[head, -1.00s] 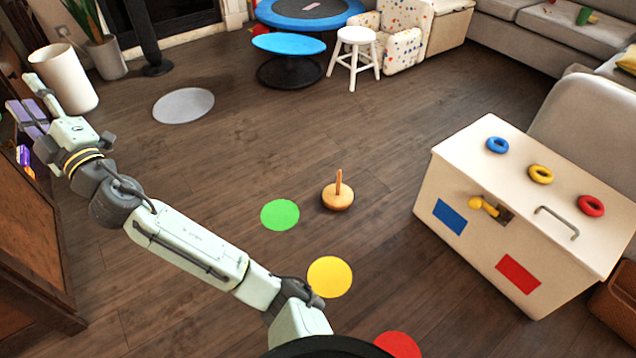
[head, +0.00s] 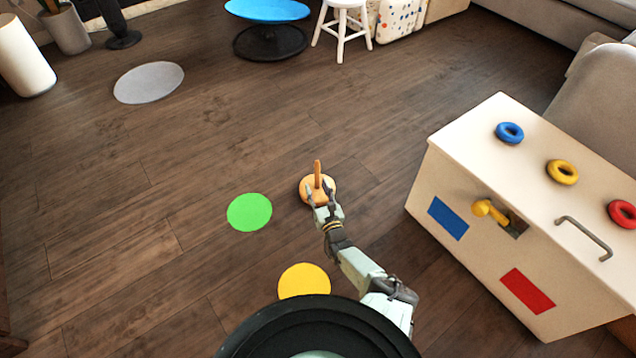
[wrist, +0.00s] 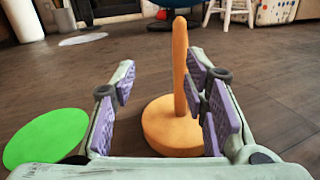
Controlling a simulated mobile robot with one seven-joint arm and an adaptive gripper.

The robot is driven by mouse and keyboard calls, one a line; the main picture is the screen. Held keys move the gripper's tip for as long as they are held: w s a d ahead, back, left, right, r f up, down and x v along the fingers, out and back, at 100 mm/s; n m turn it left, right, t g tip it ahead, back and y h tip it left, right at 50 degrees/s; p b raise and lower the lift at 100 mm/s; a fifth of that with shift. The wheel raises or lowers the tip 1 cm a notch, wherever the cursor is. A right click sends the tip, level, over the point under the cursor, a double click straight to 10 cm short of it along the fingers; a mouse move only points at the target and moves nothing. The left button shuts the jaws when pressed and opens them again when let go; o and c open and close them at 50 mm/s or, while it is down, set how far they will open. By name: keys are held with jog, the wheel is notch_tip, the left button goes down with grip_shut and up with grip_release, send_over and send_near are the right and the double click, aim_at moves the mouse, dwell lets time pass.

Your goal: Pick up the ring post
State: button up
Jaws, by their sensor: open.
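The ring post is a wooden peg on a round base. In the head view the ring post (head: 318,172) stands upright on the floor, right of the green disc. My gripper (head: 322,190) is at its near side and partly covers its base. In the wrist view the post (wrist: 181,75) rises between my open gripper's (wrist: 160,92) purple-padded fingers, closer to the right finger. The right finger overlaps the base's right edge. I cannot tell whether a finger touches the post.
A green disc (head: 249,212) and a yellow disc (head: 304,281) lie flat on the floor. A white chest (head: 470,160) stands at the right with blue (head: 509,132), yellow (head: 562,171) and red (head: 622,213) rings on top.

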aim_at(318, 174)
jog(key=shift+n, duration=0.6)
jog(key=w+b, duration=0.1)
jog(key=w+f+b, duration=0.1)
jog(key=b, duration=0.1)
jog(key=w+d+f+b, duration=0.1)
jog(key=w, duration=0.1)
jog(key=shift+w+f, duration=0.1)
jog(key=shift+f, duration=0.05)
jog(key=b+x, duration=0.4)
jog(key=shift+w+d, duration=0.1)
jog(key=shift+w, duration=0.35)
jog(key=shift+w+r, duration=0.3)
jog(key=shift+w, duration=0.05)
grip_shut()
jog(key=shift+r, duration=0.1)
